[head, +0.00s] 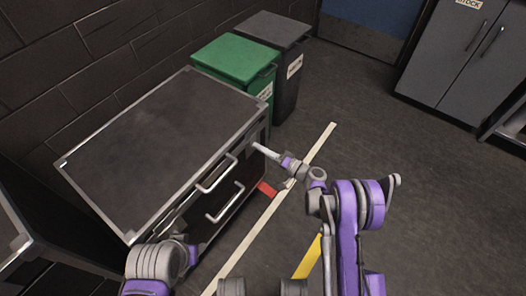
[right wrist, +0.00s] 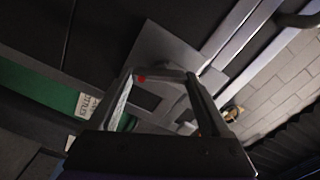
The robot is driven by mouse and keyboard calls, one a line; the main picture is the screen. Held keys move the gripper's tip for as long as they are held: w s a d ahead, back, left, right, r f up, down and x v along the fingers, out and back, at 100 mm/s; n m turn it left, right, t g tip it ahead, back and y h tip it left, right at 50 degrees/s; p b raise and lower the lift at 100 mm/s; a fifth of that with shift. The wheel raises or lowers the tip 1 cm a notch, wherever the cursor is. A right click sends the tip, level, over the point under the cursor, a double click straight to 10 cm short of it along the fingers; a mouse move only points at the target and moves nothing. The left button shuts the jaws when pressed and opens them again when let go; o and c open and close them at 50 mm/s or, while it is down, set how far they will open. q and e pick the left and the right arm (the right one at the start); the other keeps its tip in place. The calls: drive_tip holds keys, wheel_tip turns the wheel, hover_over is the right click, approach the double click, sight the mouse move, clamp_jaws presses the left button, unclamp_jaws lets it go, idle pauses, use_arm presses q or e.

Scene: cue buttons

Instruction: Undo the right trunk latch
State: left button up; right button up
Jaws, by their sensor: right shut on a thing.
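The trunk (head: 160,125) is a large dark case with metal edges at the left of the head view. Two pale bar handles, an upper one (head: 216,174) and a lower one (head: 225,203), are on its front. My right gripper (head: 256,148) reaches to the right end of that front. In the right wrist view my right gripper (right wrist: 163,76) is shut on a small dark part with a red spot, the right trunk latch (right wrist: 142,79); its exact position is unclear. The gripper hides the latch in the head view.
A green bin (head: 235,60) and a grey bin (head: 275,30) stand behind the trunk's right end. A red piece (head: 267,189) is low by the trunk front. Grey cabinets (head: 465,55) stand at the far right. The floor (head: 400,150) between is clear.

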drive_tip(key=m+b, duration=0.2)
drive_tip(key=m, duration=0.3)
idle(0.8)
drive_tip(key=o, duration=1.2)
drive_tip(key=shift+d, duration=0.15)
drive_tip(key=p+v, duration=0.1)
drive_tip(key=v, duration=0.9)
drive_tip(key=shift+s+d+p, duration=0.2)
drive_tip(key=shift+p, duration=0.1)
